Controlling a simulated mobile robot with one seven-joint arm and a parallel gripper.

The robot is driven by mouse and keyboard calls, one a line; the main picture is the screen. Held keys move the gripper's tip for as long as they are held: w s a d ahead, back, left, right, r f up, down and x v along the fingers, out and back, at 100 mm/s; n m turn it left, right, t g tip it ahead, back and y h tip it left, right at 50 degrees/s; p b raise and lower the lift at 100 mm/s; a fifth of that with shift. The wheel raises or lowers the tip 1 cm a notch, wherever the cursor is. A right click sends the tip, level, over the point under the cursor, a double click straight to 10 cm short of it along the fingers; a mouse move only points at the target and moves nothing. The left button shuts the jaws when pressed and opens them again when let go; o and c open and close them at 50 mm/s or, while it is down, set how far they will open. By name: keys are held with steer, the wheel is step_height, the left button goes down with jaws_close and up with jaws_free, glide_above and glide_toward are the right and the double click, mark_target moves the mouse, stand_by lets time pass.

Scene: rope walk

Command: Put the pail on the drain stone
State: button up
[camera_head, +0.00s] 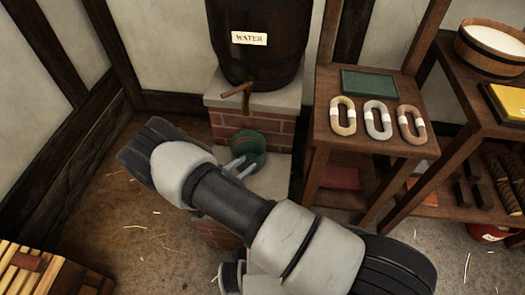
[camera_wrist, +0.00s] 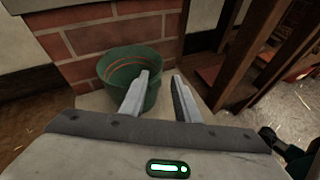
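The green pail (camera_head: 254,143) is upright at the foot of the brick plinth, below the barrel's tap. In the wrist view the pail (camera_wrist: 118,73) shows two orange bands inside. It appears to stand on the pale drain stone (camera_head: 273,178), whose edge also shows in the wrist view (camera_wrist: 90,101). My gripper (camera_head: 241,164) is at the pail's near side. In the wrist view my gripper (camera_wrist: 163,76) is open, with its left finger overlapping the pail's right wall and its right finger beyond it. I cannot tell whether the left finger is inside the rim or touching.
The water barrel (camera_head: 262,55) stands on the brick plinth (camera_head: 222,127), its wooden tap (camera_head: 239,90) jutting out above the pail. A wooden stand (camera_head: 330,145) with rope rings is close on the right. A slatted wooden piece (camera_head: 40,275) lies lower left. Straw-strewn floor (camera_head: 130,215) is open at left.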

steer(key=s+d+r+m+g, duration=0.1)
steer(key=d+r+m+g, duration=0.45)
steer(key=r, duration=0.75)
steer(key=s+d+r+m+g, duration=0.1)
steer(key=d+r+m+g, duration=0.1)
steer(key=d+r+m, duration=0.95)
steer(key=s+d+r+m+t+y, duration=0.1)
steer(key=s+r+m+y, duration=0.6)
steer(key=s+r, duration=1.5)
steer(key=m+t, duration=0.1)
steer(key=m, duration=0.2)
steer(key=shift+m+y, duration=0.3)
